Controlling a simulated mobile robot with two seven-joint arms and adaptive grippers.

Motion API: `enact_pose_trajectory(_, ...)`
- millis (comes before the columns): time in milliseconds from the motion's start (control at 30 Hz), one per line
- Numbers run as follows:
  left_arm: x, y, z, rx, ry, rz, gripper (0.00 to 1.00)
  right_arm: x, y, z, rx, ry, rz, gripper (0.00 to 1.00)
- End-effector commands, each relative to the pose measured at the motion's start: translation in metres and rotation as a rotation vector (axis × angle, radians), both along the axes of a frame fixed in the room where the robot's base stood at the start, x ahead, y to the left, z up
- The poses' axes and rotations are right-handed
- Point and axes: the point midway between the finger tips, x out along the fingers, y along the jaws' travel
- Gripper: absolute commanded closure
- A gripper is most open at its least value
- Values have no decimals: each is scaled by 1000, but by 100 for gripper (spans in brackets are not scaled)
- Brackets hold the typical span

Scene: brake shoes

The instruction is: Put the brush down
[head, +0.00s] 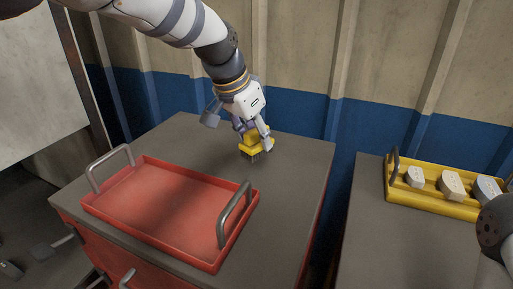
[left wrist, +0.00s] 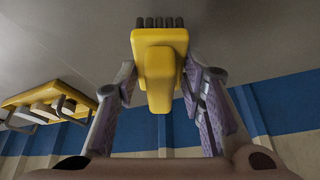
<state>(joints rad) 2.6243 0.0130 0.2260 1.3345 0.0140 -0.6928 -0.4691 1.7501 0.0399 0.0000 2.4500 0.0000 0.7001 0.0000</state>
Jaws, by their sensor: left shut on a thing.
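A yellow brush (head: 249,146) with dark bristles is in my left gripper (head: 254,140), over the grey top of the red cabinet, behind the red tray. The bristles point down and are at or just above the surface; I cannot tell if they touch. In the left wrist view the yellow brush (left wrist: 158,65) sits between the two fingers of my left gripper (left wrist: 160,85), which are shut on its sides. The bristles show at the top of that view. My right gripper is not in view; part of my right arm shows at the right edge of the head view.
A red tray (head: 106,206) with two grey handles covers the cabinet's front left. The grey cabinet top (head: 290,185) is clear right of the brush. A yellow tray (head: 434,200) with several pale blocks stands on a second grey table (head: 385,245) at right. A wall rises behind.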

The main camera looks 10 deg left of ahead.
Motion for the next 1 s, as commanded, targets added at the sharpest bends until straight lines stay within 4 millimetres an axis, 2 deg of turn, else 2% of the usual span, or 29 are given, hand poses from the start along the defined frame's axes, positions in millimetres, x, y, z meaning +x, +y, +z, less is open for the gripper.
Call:
enact_pose_trajectory(33, 0, 0, -14, 0, 8, -1, 86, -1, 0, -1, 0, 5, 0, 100)
enact_pose_trajectory(133, -1, 0, -30, 0, 5, 0, 86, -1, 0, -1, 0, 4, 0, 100)
enact_pose_trajectory(467, -1, 0, -34, 1, 2, 0, 86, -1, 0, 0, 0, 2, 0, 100)
enact_pose_trajectory(500, -1, 0, -35, 0, 2, 0, 62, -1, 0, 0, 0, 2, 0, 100)
enact_pose_trajectory(600, -1, 0, -35, 0, 2, 0, 44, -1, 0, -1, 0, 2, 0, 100)
enact_pose_trajectory(867, -1, 0, -34, 1, 2, 0, 44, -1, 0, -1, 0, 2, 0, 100)
enact_pose_trajectory(933, -1, 1, -28, 0, -1, 0, 44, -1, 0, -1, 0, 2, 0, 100)
enact_pose_trajectory(1000, -5, 3, -15, 0, -4, 1, 44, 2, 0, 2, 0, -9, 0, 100)
